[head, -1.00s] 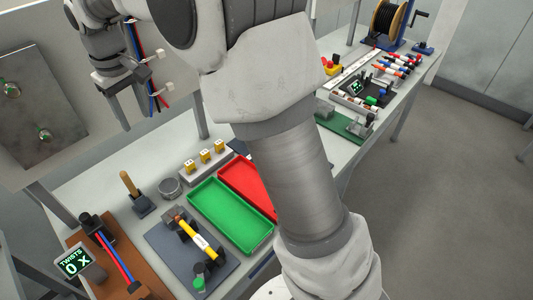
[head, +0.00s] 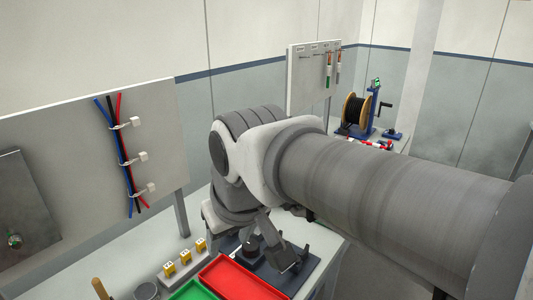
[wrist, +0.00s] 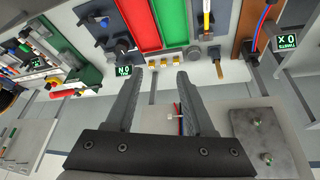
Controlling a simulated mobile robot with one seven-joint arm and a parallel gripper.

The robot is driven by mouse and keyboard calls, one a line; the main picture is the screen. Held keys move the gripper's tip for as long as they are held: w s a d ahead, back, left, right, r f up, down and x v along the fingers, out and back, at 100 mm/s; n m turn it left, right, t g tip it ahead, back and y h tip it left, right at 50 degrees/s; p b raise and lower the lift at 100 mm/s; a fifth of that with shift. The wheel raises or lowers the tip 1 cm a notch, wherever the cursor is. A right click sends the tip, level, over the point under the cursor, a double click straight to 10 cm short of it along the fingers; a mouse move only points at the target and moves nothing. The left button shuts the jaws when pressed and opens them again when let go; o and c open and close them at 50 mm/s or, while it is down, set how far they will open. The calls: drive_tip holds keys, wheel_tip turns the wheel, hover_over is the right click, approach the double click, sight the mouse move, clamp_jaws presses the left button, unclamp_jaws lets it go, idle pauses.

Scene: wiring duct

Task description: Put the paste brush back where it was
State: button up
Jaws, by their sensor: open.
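An upright wooden handle (head: 100,288), which looks like the paste brush, shows at the bottom left of the head view, cut off by the picture's edge. In the wrist view the handle (wrist: 217,66) appears to stand in a dark holder (wrist: 212,49), right of the jar and yellow blocks. My gripper (wrist: 160,74) is open, with nothing between its fingers. It is apart from the handle, which lies to the right of its fingers. In the head view my arm hides part of the bench.
A grey jar (head: 146,291), yellow blocks (head: 185,257), a red tray (head: 240,281) and a green tray (head: 193,291) are on the bench. A panel with tied cables (head: 165,150) rises behind it. A cable reel (head: 355,110) stands farther right.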

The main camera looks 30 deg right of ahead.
drive_tip(key=shift+m+t, duration=0.3)
drive_tip(key=shift+m, duration=0.3)
drive_tip(key=s, duration=0.1)
drive_tip(key=s+d+f, duration=0.1)
drive_tip(key=s, duration=0.1)
drive_tip(key=s+f, duration=0.1)
drive_tip(key=shift+s+d+f, duration=0.15)
drive_tip(key=shift+s+d, duration=0.1)
drive_tip(key=shift+d, duration=0.1)
idle(0.4)
